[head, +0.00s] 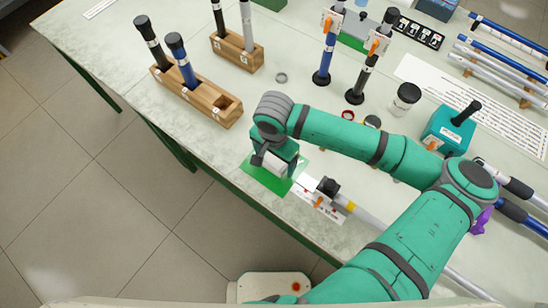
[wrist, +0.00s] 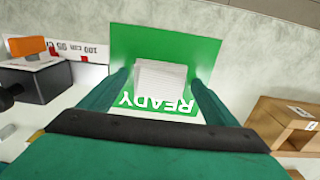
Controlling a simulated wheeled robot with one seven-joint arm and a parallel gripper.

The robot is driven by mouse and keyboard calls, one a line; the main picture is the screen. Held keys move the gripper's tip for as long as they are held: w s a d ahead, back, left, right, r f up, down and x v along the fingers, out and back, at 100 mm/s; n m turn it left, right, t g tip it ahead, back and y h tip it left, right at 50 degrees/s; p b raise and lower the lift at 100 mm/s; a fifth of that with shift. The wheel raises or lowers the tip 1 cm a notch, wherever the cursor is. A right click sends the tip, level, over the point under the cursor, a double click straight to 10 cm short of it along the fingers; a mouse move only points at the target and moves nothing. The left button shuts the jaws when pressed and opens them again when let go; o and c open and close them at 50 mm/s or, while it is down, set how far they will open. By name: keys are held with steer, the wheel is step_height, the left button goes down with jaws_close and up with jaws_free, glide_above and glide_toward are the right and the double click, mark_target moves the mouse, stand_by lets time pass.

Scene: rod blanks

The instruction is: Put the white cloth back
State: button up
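The white cloth (wrist: 160,82), a small folded block, is over the green READY mat (wrist: 205,52) in the wrist view. In the head view the cloth (head: 272,163) shows just under my gripper (head: 270,158), and the mat (head: 262,180) lies at the table's front edge. My gripper (wrist: 160,80) points down with one finger on each side of the cloth. The fingers are spread wide, with narrow gaps seeming to show beside the cloth. The cloth appears to rest on the mat; its underside is hidden.
A wooden block with sockets (head: 197,95) stands left of my gripper, holding dark-handled rods. A clamp-like black part (head: 328,187) and a rod lie close right of the mat. A small jar (head: 405,98) and a teal box (head: 450,128) stand behind my arm.

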mark_target(274, 160)
steer(key=shift+r, duration=0.1)
step_height(274, 160, up, 12)
stand_by(0.7)
stand_by(0.5)
